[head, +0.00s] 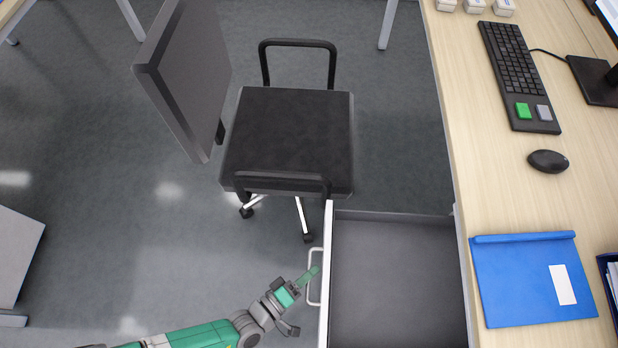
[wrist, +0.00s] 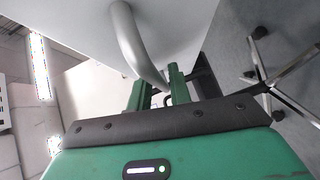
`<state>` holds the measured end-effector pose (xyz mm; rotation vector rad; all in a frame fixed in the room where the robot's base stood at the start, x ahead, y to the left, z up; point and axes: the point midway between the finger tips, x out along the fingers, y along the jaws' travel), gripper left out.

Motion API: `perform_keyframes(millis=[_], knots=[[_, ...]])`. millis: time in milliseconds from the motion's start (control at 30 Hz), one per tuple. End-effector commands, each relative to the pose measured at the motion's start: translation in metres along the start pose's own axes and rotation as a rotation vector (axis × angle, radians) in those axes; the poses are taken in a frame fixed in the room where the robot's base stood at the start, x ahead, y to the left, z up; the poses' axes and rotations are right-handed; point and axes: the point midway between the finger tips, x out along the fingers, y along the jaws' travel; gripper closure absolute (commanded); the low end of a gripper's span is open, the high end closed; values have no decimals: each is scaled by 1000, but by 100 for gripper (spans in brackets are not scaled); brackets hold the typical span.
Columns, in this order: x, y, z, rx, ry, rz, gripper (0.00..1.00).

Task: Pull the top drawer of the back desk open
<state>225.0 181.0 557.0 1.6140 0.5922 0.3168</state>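The back desk's top drawer (head: 398,280) stands pulled out from under the desk top, and its grey inside is empty. Its white front (head: 326,275) carries a pale bar handle (head: 314,276). My gripper (head: 308,278) is at this handle, on the outer side of the drawer front. In the wrist view, my gripper's two green fingers (wrist: 160,88) lie on either side of the curved handle (wrist: 132,40), with little gap visible, and appear shut on it. The far end of the handle is partly hidden behind the fingers.
A black office chair (head: 288,140) stands just beyond the drawer, its near armrest close to the drawer's corner. The desk top (head: 500,190) holds a keyboard (head: 518,75), a mouse (head: 548,161) and a blue folder (head: 530,280). Floor (head: 110,230) to the left is clear.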

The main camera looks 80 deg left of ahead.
Motion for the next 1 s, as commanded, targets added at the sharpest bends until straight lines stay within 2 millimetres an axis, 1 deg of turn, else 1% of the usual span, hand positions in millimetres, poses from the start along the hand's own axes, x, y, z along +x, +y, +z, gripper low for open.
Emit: perform_keyframes(millis=[67,167,400,500,633,1000], knots=[[0,0,0,0,-1,-1,80],[-9,1,-1,1,0,-2,80],[-57,2,-1,0,1,-3,80],[-71,1,-1,2,1,-2,80],[-78,0,0,1,0,-1,80],[-78,0,0,0,0,0,80]])
